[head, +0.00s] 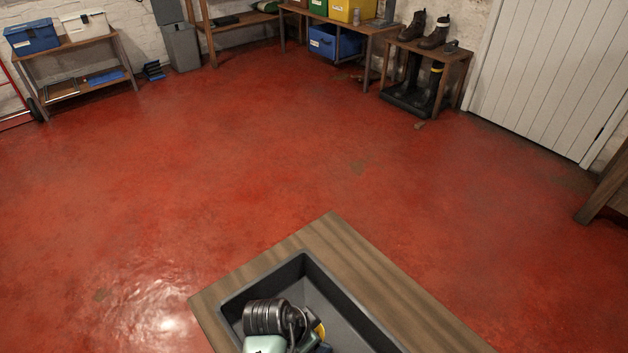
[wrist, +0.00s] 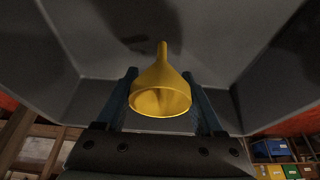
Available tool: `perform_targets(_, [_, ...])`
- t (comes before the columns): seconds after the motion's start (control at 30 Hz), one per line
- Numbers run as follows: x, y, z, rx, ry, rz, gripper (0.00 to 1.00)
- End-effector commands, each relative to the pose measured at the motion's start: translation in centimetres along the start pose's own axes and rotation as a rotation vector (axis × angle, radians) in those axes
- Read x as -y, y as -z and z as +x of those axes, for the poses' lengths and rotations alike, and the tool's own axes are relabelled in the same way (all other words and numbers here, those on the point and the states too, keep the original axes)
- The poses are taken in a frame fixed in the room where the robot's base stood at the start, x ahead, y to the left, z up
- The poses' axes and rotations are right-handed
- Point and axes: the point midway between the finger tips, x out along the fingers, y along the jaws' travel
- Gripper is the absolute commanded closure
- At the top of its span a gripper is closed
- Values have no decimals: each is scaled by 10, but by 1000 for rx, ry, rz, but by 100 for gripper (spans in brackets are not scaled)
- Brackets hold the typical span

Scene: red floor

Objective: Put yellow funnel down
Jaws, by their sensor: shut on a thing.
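The yellow funnel (wrist: 160,88) is in the wrist view, between the two blue-grey fingers of my gripper (wrist: 159,76). My gripper is shut on it. Its wide mouth faces the wrist camera, and its narrow spout points away toward the grey surface of the tray (wrist: 225,45). In the head view, my gripper is down inside the dark tray (head: 352,306) at the bottom of the picture. Only a small yellow piece of the funnel (head: 319,329) shows there, the rest hidden behind my wrist. I cannot tell whether the funnel touches the tray floor.
The tray sits on a wooden table (head: 335,232). The tray's right part looks empty, and its walls stand close around my gripper. Red floor (head: 250,150) is open beyond. Shelves with bins (head: 352,10), a boot rack (head: 440,55) and a white door (head: 550,75) line the far walls.

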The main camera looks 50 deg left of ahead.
Motion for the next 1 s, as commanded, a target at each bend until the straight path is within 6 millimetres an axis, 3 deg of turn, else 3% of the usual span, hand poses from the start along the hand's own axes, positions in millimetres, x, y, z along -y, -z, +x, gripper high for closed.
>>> perform_targets(0.1, [0, -8, 18, 1, -1, 0, 83])
perform_targets(0.47, [0, -9, 21, 0, 0, 0, 83])
perform_targets(0.5, [0, -8, 20, 0, 1, 0, 27])
perform_targets(0.63, [0, -8, 20, 0, 0, 0, 4])
perform_targets(1.0, [0, -7, 16, 0, 1, 0, 1])
